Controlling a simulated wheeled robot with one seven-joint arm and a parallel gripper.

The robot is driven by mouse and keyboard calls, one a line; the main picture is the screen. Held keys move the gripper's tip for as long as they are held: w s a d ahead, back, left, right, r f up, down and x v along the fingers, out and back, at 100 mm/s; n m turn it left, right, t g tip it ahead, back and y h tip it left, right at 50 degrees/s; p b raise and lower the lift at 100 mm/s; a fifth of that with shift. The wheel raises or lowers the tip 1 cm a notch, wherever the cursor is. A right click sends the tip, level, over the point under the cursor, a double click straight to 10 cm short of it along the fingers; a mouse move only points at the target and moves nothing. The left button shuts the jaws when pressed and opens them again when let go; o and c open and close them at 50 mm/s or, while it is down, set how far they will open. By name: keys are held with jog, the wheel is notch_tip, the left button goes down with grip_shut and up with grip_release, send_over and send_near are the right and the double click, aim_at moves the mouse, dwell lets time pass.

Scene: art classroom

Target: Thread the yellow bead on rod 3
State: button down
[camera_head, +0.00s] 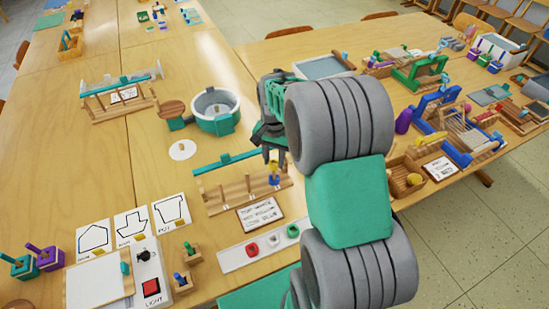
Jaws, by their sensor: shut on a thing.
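A wooden rack (238,193) with several upright rods and a green bar behind it stands on the table. A blue bead (274,180) sits low on the rod at its right end. My gripper (273,158) points down just above that rod. It is shut on the small yellow bead (273,164), which is partly hidden between the fingertips. The bead appears in line with the rod, but I cannot tell whether it is around the rod or only above it. My arm covers the area right of the rack.
A white tray (230,259) with red, white and green pieces lies in front of the rack, beside a lettered card (260,215). A green-and-grey round pot (214,108) stands behind. Bare wood (165,180) lies to the left.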

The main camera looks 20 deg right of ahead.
dwell(0.4)
jog(key=c, duration=0.9)
grip_release()
jog(key=shift+c, duration=0.2)
notch_tip(320, 180, up, 8)
jog(key=shift+f+b, duration=0.15)
jog(key=shift+b, duration=0.2)
